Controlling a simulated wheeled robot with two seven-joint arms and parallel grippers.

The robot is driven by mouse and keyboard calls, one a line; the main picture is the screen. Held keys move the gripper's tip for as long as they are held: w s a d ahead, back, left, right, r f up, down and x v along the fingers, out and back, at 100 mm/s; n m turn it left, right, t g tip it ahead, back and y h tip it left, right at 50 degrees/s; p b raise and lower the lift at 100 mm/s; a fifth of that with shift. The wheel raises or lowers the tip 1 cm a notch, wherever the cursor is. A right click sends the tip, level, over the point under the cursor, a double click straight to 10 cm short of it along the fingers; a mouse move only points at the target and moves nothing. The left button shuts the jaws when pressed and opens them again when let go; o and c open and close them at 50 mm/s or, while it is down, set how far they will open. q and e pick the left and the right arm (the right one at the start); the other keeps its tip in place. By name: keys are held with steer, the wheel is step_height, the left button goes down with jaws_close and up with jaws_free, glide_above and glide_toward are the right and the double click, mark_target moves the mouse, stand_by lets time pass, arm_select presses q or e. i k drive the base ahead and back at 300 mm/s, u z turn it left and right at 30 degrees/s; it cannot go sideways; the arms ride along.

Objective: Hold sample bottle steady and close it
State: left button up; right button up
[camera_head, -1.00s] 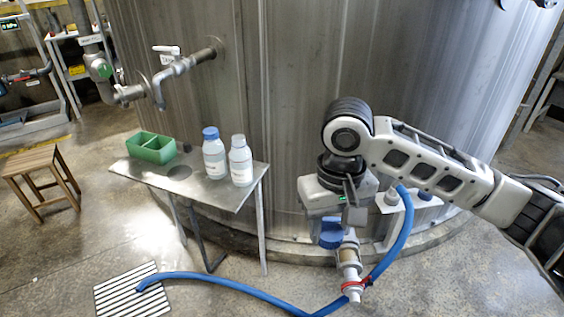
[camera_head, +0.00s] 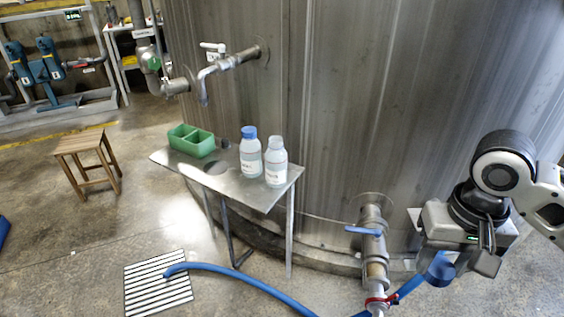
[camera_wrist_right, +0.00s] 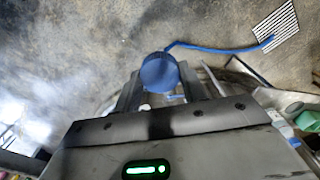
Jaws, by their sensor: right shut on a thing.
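My right gripper (camera_head: 462,262) is at the lower right, shut on a blue round-ended thing (camera_head: 438,270). In the right wrist view the same blue round thing (camera_wrist_right: 159,72) shows between my fingertips (camera_wrist_right: 160,88). Its body is mostly hidden, so I cannot tell whether it is a cap alone or a capped bottle. Two white, labelled bottles stand upright side by side on the metal table (camera_head: 225,183). The left one (camera_head: 250,158) has a blue cap, the right one (camera_head: 275,165) a pale top. My left gripper is out of view.
A tank valve (camera_head: 374,245) with a blue handle is left of my right gripper. A blue hose (camera_head: 235,285) runs along the floor to a drain grate (camera_head: 158,285). A green divided box (camera_head: 191,141) is on the table. A wooden stool (camera_head: 88,160) stands at the left.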

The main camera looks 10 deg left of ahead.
mark_target(276, 157)
steer(key=i, duration=0.95)
